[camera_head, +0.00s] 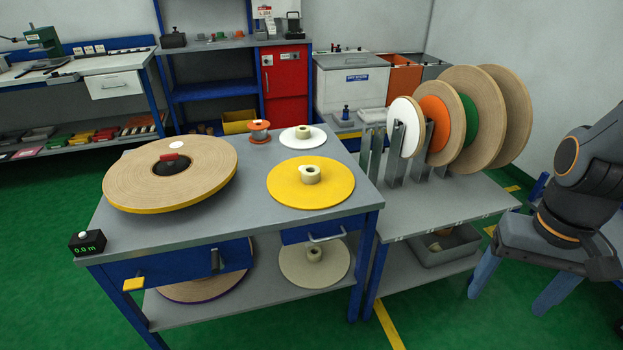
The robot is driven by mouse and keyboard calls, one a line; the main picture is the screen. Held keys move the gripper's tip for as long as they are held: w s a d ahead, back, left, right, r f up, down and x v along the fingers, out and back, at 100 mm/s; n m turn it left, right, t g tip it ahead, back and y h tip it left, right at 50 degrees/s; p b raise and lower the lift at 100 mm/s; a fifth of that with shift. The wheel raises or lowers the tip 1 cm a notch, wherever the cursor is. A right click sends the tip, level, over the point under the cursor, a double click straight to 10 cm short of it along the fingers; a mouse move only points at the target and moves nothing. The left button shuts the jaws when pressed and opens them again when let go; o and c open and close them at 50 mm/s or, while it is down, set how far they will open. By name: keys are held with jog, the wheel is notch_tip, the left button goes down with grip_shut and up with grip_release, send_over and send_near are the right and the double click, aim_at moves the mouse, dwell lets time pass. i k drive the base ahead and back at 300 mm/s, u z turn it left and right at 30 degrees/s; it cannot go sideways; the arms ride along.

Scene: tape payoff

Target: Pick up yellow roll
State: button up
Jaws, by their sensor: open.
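A yellow disc (330,190) with a cream hub (311,174) lies flat on the right part of the grey workbench top. A large tan tape roll (130,178) with a yellow lower rim sits to its left, with a dark centre and a red piece in it. My gripper (506,302) is at the right edge of the head view, pointing down. Its two fingers are spread and nothing shows between them. It is well to the right of both rolls, apart from them, beyond the side table.
A side table (455,207) holds several upright rolls in a metal rack (396,150). A white disc (290,139) and an orange spool (259,125) stand at the bench's back. A small display box (87,242) sits at its left corner. The front middle of the bench is clear.

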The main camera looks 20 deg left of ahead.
aim_at(306, 182)
jog(key=u, duration=5.85)
jog(key=k, duration=0.85)
jog(key=z, duration=1.1)
